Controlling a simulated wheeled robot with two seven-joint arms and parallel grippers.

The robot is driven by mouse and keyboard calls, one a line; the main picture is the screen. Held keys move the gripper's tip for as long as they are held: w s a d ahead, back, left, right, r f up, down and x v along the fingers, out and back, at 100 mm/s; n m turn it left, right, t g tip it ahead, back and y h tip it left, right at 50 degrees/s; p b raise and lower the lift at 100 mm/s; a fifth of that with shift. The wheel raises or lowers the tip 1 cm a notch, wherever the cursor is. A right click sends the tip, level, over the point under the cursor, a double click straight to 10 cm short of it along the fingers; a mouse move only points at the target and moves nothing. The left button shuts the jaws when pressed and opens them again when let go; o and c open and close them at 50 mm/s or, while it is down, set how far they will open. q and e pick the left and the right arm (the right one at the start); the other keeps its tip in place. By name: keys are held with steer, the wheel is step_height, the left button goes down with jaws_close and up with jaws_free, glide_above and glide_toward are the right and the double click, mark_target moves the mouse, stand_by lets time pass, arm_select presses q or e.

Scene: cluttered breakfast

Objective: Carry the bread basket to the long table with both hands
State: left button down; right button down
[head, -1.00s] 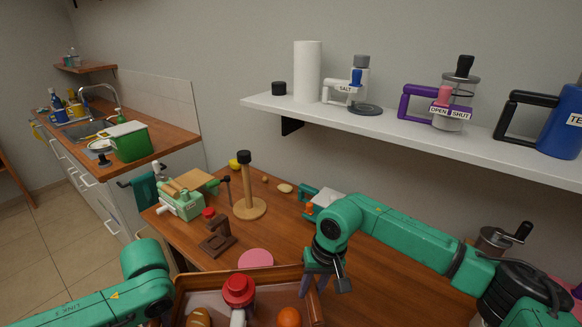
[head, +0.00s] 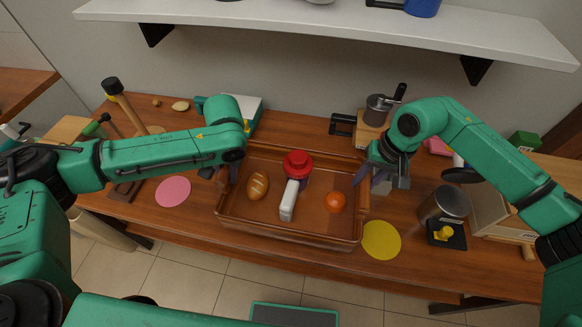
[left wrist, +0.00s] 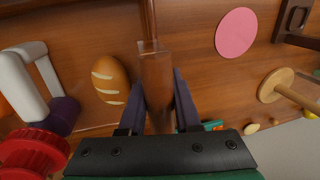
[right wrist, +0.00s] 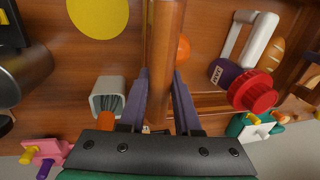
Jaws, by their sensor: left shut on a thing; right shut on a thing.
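The bread basket (head: 290,232) is a brown, open, tray-like box in the middle of the head view. It holds a bread roll (head: 258,186), a red-lidded jar with a white handle (head: 290,200) and an orange (head: 335,202). My left gripper (head: 228,180) is shut on its left wall, which shows between the fingers in the left wrist view (left wrist: 155,80). My right gripper (head: 368,178) is shut on its right wall, also between the fingers in the right wrist view (right wrist: 163,50). The basket looks level over the wooden table; I cannot tell whether its underside touches.
The wooden table (head: 190,225) has a pink disc (head: 173,191) left of the basket and a yellow disc (head: 381,240) at its right. A metal canister (head: 445,203), a grinder (head: 378,110) and a wooden crate (head: 495,212) stand right. A white shelf (head: 300,14) hangs above.

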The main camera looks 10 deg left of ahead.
mark_target(233, 193)
arm_select(q)
steer(key=shift+w+a, duration=0.1)
steer(key=shift+w, duration=0.05)
arm_select(e)
steer(key=shift+d, duration=0.2)
steer(key=shift+w, duration=0.1)
arm_select(q)
steer(key=shift+a+f, duration=0.1)
steer(key=shift+f, duration=0.05)
arm_select(e)
steer(key=shift+a+f, duration=0.1)
